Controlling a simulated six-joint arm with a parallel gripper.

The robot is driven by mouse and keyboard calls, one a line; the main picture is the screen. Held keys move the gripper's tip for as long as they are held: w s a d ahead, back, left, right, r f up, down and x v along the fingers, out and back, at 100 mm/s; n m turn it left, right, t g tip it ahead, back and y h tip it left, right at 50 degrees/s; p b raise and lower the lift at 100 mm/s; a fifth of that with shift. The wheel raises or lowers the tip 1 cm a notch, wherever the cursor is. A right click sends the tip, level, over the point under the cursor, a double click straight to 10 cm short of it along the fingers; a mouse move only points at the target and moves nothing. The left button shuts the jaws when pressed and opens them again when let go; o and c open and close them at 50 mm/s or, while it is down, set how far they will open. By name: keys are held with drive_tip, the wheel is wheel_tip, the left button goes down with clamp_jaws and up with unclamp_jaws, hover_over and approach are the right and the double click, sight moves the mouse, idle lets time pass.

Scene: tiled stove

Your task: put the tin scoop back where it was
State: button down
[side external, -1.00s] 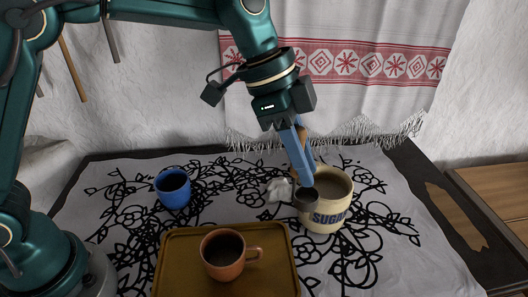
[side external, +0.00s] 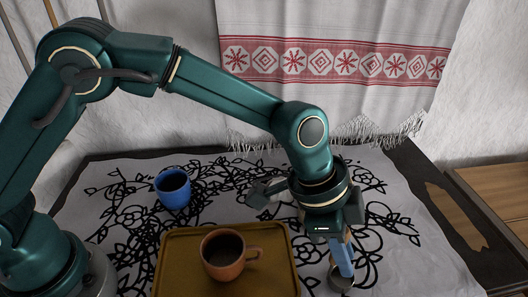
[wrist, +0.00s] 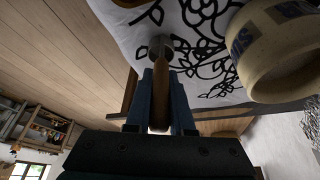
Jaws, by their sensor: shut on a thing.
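My gripper (side external: 343,260) points down over the cloth's front right in the side view, shut on the tin scoop (side external: 341,278). In the wrist view, the scoop's wooden handle (wrist: 159,92) lies between the fingers of my gripper (wrist: 162,78), and its round metal head (wrist: 160,46) sticks out beyond them. The scoop's head is low, at or close above the cloth; I cannot tell whether it touches. The cream sugar pot (wrist: 278,52) is to the right of the scoop in the wrist view, apart from it. In the side view my wrist hides the pot.
A mustard tray (side external: 178,262) holds an orange cup (side external: 222,256) with dark contents, left of my gripper. A blue cup (side external: 173,190) stands farther back left. The patterned cloth (side external: 408,222) is clear to the right. A fringed towel (side external: 340,62) hangs behind.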

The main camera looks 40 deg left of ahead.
drive_tip(key=shift+f, duration=0.15)
drive_tip(key=c, duration=0.8)
unclamp_jaws()
drive_tip(key=s+a+r+n+t, duration=0.1)
drive_tip(key=s+a+r+n, duration=0.2)
drive_tip(key=a+r, duration=0.95)
drive_tip(key=s+a+n+t+y, duration=0.1)
drive_tip(key=s+a+n, duration=0.2)
drive_tip(key=a, duration=0.2)
drive_tip(key=s+a+f+n+t+y, duration=0.1)
drive_tip(key=s+a+n, duration=0.3)
drive_tip(key=s+a+f+n+y, duration=0.1)
drive_tip(key=s+a+n+y, duration=0.1)
drive_tip(key=a, duration=0.3)
drive_tip(key=shift+s+a+n+t, duration=0.3)
drive_tip(key=shift+s+n+t, duration=0.1)
drive_tip(key=shift+s+n, duration=0.35)
